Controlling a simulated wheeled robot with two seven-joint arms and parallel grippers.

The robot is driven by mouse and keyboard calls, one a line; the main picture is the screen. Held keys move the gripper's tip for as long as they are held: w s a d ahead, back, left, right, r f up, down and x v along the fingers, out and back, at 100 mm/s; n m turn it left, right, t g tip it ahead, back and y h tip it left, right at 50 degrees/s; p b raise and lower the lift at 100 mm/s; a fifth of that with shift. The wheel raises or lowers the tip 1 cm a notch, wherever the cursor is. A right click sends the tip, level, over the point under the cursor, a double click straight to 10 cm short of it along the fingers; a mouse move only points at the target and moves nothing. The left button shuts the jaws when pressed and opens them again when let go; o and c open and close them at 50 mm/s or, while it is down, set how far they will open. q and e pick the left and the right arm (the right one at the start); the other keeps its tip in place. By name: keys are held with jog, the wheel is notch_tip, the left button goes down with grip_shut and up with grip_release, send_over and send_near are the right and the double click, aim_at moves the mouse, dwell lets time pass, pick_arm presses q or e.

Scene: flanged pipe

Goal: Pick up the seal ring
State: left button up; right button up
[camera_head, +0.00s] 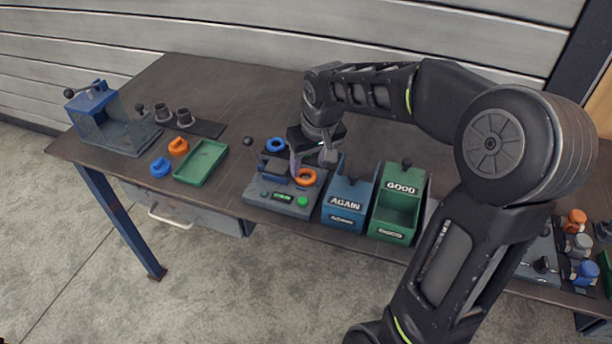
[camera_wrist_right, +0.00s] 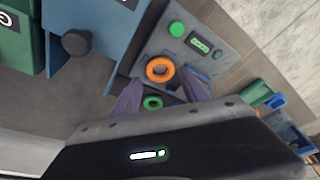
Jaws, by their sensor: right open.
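Three rings show, and I cannot tell which one the task means. An orange ring (camera_head: 306,177) lies on the grey device with a green button; it also shows in the right wrist view (camera_wrist_right: 160,69). A green ring (camera_wrist_right: 152,102) lies behind it, between the fingers in the picture, and is hidden in the head view. A blue ring (camera_head: 276,144) lies behind the device, left of my gripper. My right gripper (camera_head: 313,158) is open and empty, pointing down just behind the orange ring; its fingers also show in the wrist view (camera_wrist_right: 161,92). My left gripper is out of view.
The blue AGAIN bin (camera_head: 346,203) and green GOOD bin (camera_head: 393,216) stand right of the grey device (camera_head: 270,197). A green tray (camera_head: 202,162), orange and blue parts, grey pipe pieces (camera_head: 183,117) and a clear-sided blue box (camera_head: 118,130) are at left.

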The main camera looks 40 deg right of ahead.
aim_at(306, 175)
jog(key=shift+x, duration=2)
jog(key=c, duration=1)
notch_tip(306, 175, up, 10)
